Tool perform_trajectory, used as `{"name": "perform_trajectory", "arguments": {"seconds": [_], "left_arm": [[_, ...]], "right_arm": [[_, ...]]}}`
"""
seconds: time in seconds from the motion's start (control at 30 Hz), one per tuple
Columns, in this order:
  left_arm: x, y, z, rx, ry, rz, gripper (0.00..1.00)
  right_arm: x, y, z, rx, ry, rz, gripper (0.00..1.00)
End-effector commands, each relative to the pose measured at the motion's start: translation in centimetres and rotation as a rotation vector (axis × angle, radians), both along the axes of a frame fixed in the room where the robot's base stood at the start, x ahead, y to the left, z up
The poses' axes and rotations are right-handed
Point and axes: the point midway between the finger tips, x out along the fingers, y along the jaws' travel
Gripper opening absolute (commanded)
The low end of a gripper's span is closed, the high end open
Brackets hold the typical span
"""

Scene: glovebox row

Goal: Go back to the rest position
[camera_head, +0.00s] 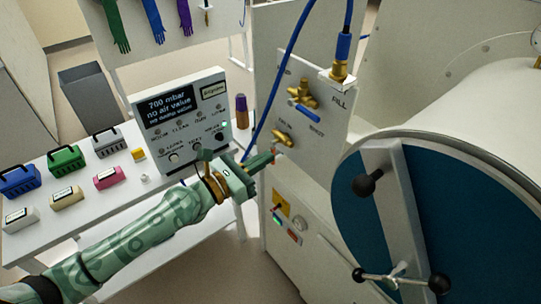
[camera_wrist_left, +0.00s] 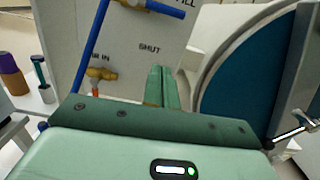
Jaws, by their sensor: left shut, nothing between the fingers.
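My left gripper (camera_head: 272,156) reaches in from the lower left, in front of the white valve panel (camera_head: 325,125). Its green fingers are together with nothing between them; they also show shut in the left wrist view (camera_wrist_left: 162,72). In the head view the fingertips overlap the panel's lower left part, near the lower brass valve (camera_head: 284,138). In the wrist view they appear below the word SHUT and right of that valve (camera_wrist_left: 100,73). I cannot tell whether they touch the panel. My right gripper is not in view.
A round blue door (camera_head: 460,200) with black-knobbed handles stands to the right. A blue hose (camera_head: 285,70) runs down beside the panel. Left, a white table (camera_head: 125,185) holds a display box (camera_head: 180,118), coloured carriers and small blocks. A grey bin (camera_head: 88,92) stands behind.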

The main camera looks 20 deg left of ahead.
Motion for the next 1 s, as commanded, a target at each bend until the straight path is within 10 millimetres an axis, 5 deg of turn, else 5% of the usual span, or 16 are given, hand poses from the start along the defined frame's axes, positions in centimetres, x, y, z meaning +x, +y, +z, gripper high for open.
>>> {"name": "perform_trajectory", "arguments": {"seconds": [0.4,0.47,0.57,0.67,0.77,0.87,1.0], "left_arm": [[0.0,0.0,0.0,0.036,-0.028,0.002,0.0],[0.0,-0.1,0.0,0.115,-0.087,0.004,0.0],[0.7,1.1,-2.4,0.484,-0.29,0.028,0.0],[2.4,5.1,-9.6,1.101,-0.517,0.039,0.0],[1.8,8.8,-18.5,1.614,-0.64,-0.077,0.0],[-0.7,12.0,-27.0,1.994,-0.714,-0.295,0.0],[-7.0,15.1,-38.0,2.331,-0.812,-0.722,0.0]], "right_arm": [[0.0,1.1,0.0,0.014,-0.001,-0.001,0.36],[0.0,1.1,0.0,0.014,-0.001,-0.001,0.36],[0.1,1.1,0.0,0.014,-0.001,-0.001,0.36],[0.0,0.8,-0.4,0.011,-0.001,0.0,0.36],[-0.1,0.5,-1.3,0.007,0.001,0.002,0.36],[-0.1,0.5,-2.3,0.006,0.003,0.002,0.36],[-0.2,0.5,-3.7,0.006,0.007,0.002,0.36]]}}
